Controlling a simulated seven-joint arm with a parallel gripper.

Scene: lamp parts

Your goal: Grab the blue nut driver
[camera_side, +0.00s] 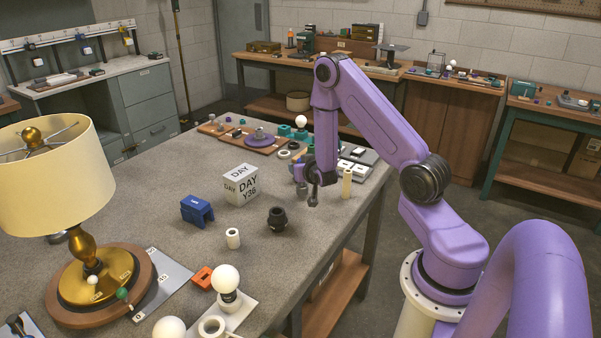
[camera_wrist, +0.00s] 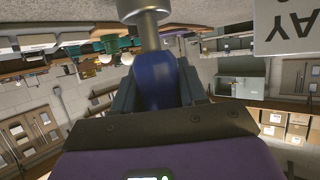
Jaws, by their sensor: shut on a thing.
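The blue nut driver has a dark blue handle (camera_wrist: 155,82) that sits between the two jaws of my gripper (camera_wrist: 158,90) in the wrist view. Its grey metal shaft and round socket end stick out past the fingertips at the top of that view. My gripper is shut on the handle. In the side view my gripper (camera_side: 313,178) points down over the right part of the table, and a grey metal end (camera_side: 313,198) shows below it. The fingers and arm hide most of the handle there. I cannot tell whether the metal end touches the table.
A cream cylinder (camera_side: 347,183) stands close to the right of my gripper. A black threaded part (camera_side: 277,218), a white DAY box (camera_side: 241,185) and a blue bracket (camera_side: 197,210) are to the left. A lamp (camera_side: 92,270) stands front left. The table's right edge is near.

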